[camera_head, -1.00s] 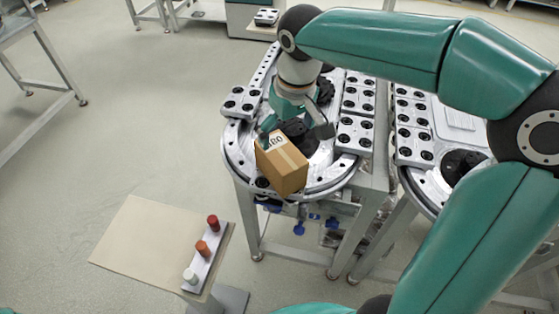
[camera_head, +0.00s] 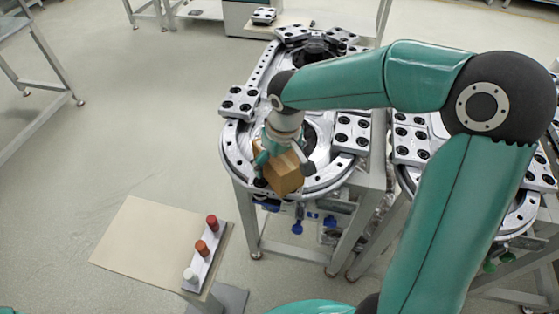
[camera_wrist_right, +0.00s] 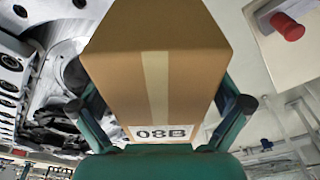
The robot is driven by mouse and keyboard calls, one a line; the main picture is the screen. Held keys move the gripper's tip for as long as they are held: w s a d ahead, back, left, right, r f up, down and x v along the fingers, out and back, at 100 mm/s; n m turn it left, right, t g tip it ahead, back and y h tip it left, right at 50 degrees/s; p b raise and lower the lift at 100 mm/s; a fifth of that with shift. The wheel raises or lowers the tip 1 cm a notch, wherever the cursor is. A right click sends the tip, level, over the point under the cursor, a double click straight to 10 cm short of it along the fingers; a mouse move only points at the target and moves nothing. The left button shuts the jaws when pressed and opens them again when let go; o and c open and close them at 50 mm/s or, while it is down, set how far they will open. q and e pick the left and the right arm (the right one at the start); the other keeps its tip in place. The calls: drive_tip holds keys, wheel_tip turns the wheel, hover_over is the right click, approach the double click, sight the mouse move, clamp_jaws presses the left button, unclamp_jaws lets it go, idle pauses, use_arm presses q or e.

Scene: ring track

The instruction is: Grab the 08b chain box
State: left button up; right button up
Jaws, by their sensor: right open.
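The 08B chain box (camera_head: 285,177) is a brown cardboard box with a pale tape strip, sitting at the near rounded end of the ring track (camera_head: 235,148). In the right wrist view the box (camera_wrist_right: 155,60) fills the middle, its 08B label facing my gripper. My right gripper (camera_head: 280,163) is over the box from above. Its open fingers (camera_wrist_right: 165,112) stand on either side of the box; whether they touch it I cannot tell. The gripper hides the box's top and label in the head view. My left gripper is not in view.
Metal blocks with black holes (camera_head: 350,133) lie on the track to the right of the box. A second track stands further right. A beige table (camera_head: 140,240) with a rack of red, orange and white knobs (camera_head: 205,255) is at front left.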

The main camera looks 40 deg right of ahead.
drive_tip(key=c, duration=1.8)
drive_tip(key=shift+r, duration=0.1)
drive_tip(key=shift+c, duration=0.3)
drive_tip(key=shift+r, duration=0.1)
